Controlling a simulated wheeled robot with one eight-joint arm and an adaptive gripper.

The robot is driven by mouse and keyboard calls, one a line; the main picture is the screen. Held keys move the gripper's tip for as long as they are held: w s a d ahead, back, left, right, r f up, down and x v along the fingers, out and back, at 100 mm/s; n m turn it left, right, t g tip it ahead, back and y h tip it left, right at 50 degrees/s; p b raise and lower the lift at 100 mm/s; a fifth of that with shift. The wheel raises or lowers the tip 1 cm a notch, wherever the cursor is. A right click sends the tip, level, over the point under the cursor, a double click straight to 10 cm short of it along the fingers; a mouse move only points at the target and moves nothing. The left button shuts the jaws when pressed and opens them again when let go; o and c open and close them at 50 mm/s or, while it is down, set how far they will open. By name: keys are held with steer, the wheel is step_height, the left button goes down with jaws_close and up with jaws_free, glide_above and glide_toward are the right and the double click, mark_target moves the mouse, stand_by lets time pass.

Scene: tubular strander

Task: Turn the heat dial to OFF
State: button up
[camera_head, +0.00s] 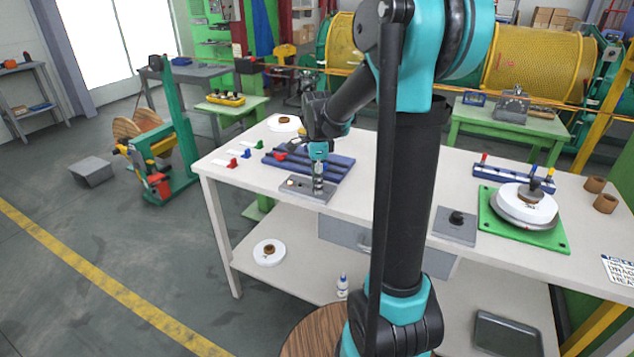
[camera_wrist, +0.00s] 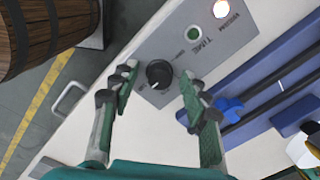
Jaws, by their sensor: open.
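A round black dial (camera_wrist: 159,73) with a white pointer mark sits on a grey panel (camera_wrist: 180,40) in the wrist view. The mark is on the dial's lower-left side. Small lettering around it is too small to read surely. My gripper (camera_wrist: 157,92) is open, with one green-padded finger on each side of the dial, and I see gaps between the fingers and the dial. In the head view my gripper (camera_head: 318,182) points down over the panel (camera_head: 300,190) near the bench's front edge, hiding the dial.
A second grey panel with a black knob (camera_head: 456,217) stands farther right, beside a green plate (camera_head: 486,220) carrying white discs.

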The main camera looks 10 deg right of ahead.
steer(key=shift+f, duration=0.2)
jaws_close()
